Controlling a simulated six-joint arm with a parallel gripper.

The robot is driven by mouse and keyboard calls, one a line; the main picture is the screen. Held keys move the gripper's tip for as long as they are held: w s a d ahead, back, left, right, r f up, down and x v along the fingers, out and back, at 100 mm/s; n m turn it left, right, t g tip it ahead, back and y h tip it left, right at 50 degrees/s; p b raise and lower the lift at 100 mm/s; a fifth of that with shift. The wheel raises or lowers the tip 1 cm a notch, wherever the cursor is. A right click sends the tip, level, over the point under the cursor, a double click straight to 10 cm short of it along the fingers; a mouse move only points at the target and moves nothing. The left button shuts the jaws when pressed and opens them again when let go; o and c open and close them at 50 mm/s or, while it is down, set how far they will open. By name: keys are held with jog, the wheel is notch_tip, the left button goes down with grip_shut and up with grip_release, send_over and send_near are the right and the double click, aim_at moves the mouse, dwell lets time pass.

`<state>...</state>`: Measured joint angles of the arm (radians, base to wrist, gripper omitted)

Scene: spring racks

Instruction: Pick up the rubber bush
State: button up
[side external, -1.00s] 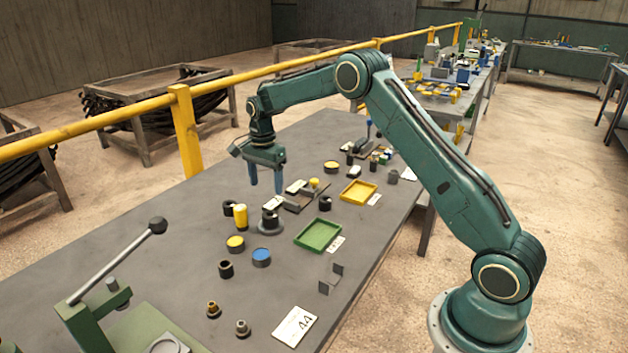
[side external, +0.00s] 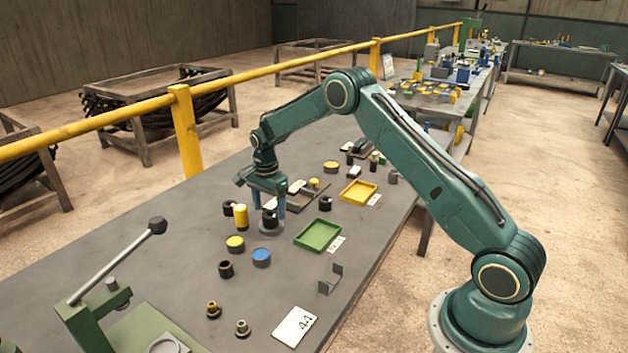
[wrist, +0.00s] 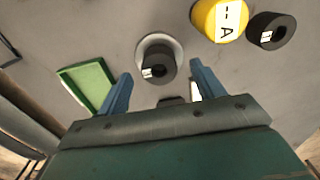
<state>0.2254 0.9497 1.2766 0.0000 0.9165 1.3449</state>
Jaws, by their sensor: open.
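A black rubber bush (side external: 270,215) with a centre hole stands on a round grey base on the bench. In the wrist view this bush (wrist: 157,68) carries a small white label and shows between the finger tips. My gripper (side external: 269,204) is open and points down over the bush, one finger on each side of it. In the wrist view my gripper (wrist: 162,72) is empty, its blue fingers apart. Whether either finger touches the bush cannot be told. Similar black rings stand nearby, one (side external: 228,208) beside the yellow cylinder and one (side external: 325,203) to the right.
A yellow cylinder (side external: 241,217) stands close on the left. A green tray (side external: 317,235) and a yellow tray (side external: 358,192) lie to the right. A yellow-topped disc (side external: 235,244), a blue-topped disc (side external: 261,257) and another black ring (side external: 225,269) are in front. Bare bench lies at left.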

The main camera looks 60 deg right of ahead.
aim_at(270, 215)
jog(key=shift+f, duration=1.55)
jog(key=c, duration=1.2)
jog(key=shift+o, duration=0.2)
jog(key=shift+r, duration=0.1)
notch_tip(270, 215, up, 20)
